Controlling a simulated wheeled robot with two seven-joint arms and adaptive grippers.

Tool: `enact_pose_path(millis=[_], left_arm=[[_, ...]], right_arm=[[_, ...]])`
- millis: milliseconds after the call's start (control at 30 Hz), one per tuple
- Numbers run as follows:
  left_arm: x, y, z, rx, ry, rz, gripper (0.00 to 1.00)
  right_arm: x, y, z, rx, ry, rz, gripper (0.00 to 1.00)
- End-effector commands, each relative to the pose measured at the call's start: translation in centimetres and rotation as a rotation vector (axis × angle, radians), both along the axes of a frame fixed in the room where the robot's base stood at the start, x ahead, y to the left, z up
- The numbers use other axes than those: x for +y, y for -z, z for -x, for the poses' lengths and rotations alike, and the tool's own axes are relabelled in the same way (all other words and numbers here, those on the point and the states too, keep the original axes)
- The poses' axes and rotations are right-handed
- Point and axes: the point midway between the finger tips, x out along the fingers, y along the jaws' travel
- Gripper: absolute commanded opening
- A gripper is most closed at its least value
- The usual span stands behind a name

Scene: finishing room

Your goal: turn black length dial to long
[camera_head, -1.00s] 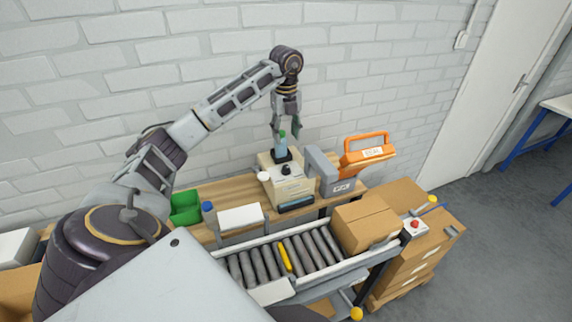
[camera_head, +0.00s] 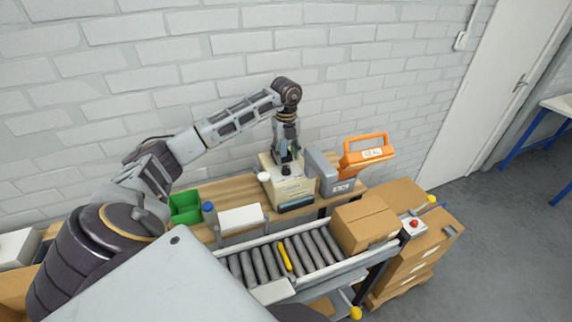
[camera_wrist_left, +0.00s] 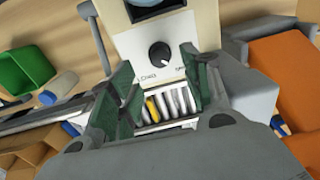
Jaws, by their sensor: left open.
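The black length dial (camera_wrist_left: 159,54) is a round knob on the cream face of a machine, seen in the left wrist view. Small printed labels sit on either side of it; the left one seems to read LONG. A light mark shows on the knob, but its exact setting is hard to tell. The cream machine (camera_head: 292,190) stands on the wooden bench in the head view, where my gripper largely hides the dial. My left gripper (camera_head: 287,155) points down over the machine. Its green-padded fingers (camera_wrist_left: 156,90) are open and empty, spread on both sides of the dial's line.
A grey device (camera_head: 322,168) and an orange-handled unit (camera_head: 366,155) stand close right of the machine. A white knob (camera_head: 263,176) sticks out at its left. A green bin (camera_head: 185,206) is farther left. A roller conveyor (camera_head: 262,265) with a carton (camera_head: 365,224) runs in front.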

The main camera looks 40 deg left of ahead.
Motion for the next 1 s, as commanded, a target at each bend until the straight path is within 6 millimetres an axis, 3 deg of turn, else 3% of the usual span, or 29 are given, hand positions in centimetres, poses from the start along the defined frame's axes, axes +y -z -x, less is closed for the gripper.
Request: enact_pose_path(millis=[500,900,1000], left_arm=[[0.0,5.3,0.0,0.002,0.000,-0.001,0.48],[0.0,5.7,0.0,0.000,0.000,0.000,0.48],[0.0,5.7,0.0,0.000,0.000,0.000,0.36]], right_arm=[[-0.8,-1.0,0.0,0.000,-0.002,0.008,0.40],[-0.7,-1.0,0.0,0.000,-0.002,0.008,0.40],[-0.6,-1.0,0.0,0.001,-0.002,0.007,0.40]])
